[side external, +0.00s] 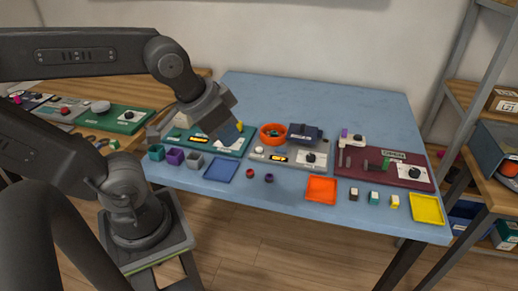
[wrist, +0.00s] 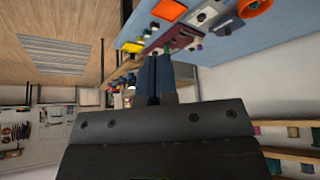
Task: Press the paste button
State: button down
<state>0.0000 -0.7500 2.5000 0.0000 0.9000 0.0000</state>
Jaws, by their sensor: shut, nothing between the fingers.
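My gripper (side external: 229,132) is shut and empty, above the teal board (side external: 235,151) at the left of the blue table. Its shut fingers (wrist: 158,78) also show in the wrist view. No label that I can read says paste. A black round button (side external: 311,157) sits on a white plate on the grey board (side external: 263,152) in the middle. Another black button (side external: 414,172) sits on a white plate on the maroon board (side external: 378,175) at the right. My gripper is apart from both. Part of the teal board is hidden behind my gripper.
An orange bowl (side external: 273,133) and a dark box (side external: 305,133) stand behind the grey board. Blue (side external: 220,169), orange (side external: 321,190) and yellow (side external: 427,208) trays lie along the front, with several small blocks between. The back of the table (side external: 320,98) is clear.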

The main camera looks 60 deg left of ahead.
jog(key=shift+a, duration=0.1)
jog(key=m+t+h, duration=0.2)
jog(key=m+t, duration=0.1)
jog(key=m, duration=0.8)
send_over(259, 150)
notch_tip(259, 150, down, 16)
jog(key=shift+f, duration=0.25)
jog(key=shift+a+f+y, duration=0.1)
jog(key=shift+y, duration=0.2)
jog(key=shift+f, duration=4.3)
jog(key=shift+f, duration=0.15)
